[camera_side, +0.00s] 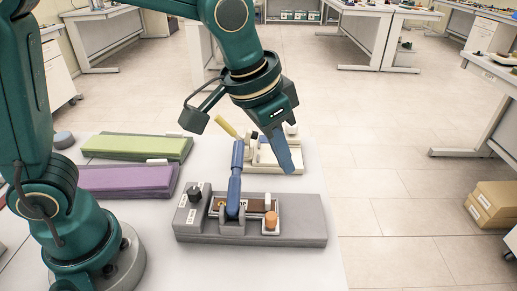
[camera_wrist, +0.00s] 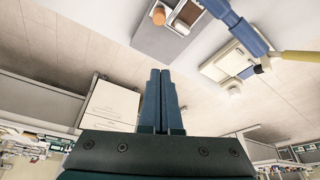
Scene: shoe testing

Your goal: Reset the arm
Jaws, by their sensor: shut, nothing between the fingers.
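My gripper (camera_side: 290,160) hangs over the right part of the table in the side view, its blue fingers pointing down and held together. In the wrist view the two fingers of my gripper (camera_wrist: 160,75) lie side by side with nothing between them. A grey test device (camera_side: 310,232) with a blue lever (camera_side: 235,180) and an orange knob (camera_side: 270,220) stands on the table in front of the gripper. A cream device (camera_side: 262,158) with a yellow handle (camera_side: 227,126) stands behind it, partly hidden by the gripper.
A green slab (camera_side: 135,147) and a purple slab (camera_side: 125,180) lie on the white table (camera_side: 160,222) at the left. A small round grey object (camera_side: 63,139) is at the back left. Cardboard boxes (camera_side: 492,203) stand on the floor at right. Open floor lies right of the table.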

